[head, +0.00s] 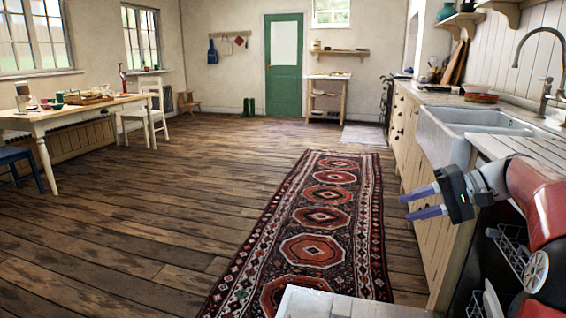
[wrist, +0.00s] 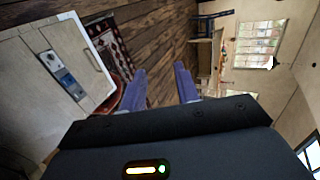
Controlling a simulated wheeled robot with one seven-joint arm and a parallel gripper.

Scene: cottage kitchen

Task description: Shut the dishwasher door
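The dishwasher door (head: 345,305) is folded down and open. Only its pale far end shows at the bottom of the head view. In the wrist view the door's inner face (wrist: 35,85) lies at the left, with a detergent dispenser set in it. The dishwasher's dark opening (head: 492,252) is under the counter at the right, partly hidden by my arm. My gripper (head: 404,206) is in front of the counter, above and beyond the door. Its fingers, also in the wrist view (wrist: 160,67), are apart with nothing between them. It is not touching the door.
A wire rack (head: 512,250) with white dishes shows in the dishwasher. A white sink (head: 470,130) and cream cabinets (head: 412,150) run along the right. A patterned runner rug (head: 320,215) lies on the wooden floor. The floor left of it is clear up to the table (head: 85,108).

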